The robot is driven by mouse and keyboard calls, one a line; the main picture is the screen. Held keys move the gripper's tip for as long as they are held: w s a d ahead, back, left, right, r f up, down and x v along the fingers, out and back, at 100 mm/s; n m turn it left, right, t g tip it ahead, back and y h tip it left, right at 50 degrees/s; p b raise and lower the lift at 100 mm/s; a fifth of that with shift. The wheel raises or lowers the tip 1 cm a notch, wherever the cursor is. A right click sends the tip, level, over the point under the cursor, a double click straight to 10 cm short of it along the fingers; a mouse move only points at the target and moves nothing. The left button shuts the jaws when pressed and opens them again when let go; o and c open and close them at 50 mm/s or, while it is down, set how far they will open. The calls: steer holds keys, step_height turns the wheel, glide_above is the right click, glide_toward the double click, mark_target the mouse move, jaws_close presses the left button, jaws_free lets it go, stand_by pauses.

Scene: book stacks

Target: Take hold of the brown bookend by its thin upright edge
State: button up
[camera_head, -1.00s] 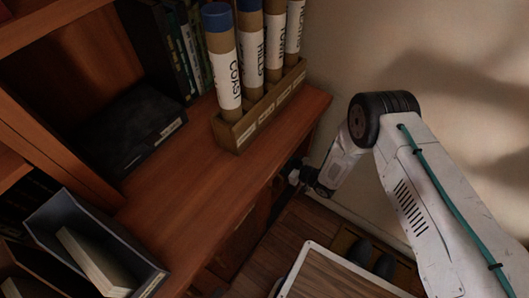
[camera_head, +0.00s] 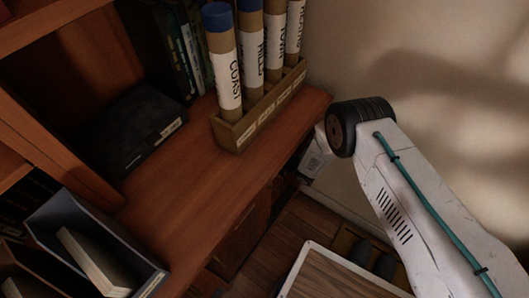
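I cannot make out a brown bookend in this view. My arm comes in from the right. Its wrist link shows just past the right edge of the wooden counter. The fingers do not show; the end of the arm runs down beside the counter and is hidden by its edge and the dark below. I cannot see whether the gripper is open or shut, or whether it touches anything.
A wooden holder (camera_head: 231,136) with several labelled tubes stands at the counter's (camera_head: 190,195) back right. A black box file (camera_head: 135,128) lies left of it. A grey bin (camera_head: 150,283) holding a pale book (camera_head: 97,264) is front left. The counter's middle is clear.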

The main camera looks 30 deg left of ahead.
jaws_close()
stand_by(1.0)
stand_by(0.4)
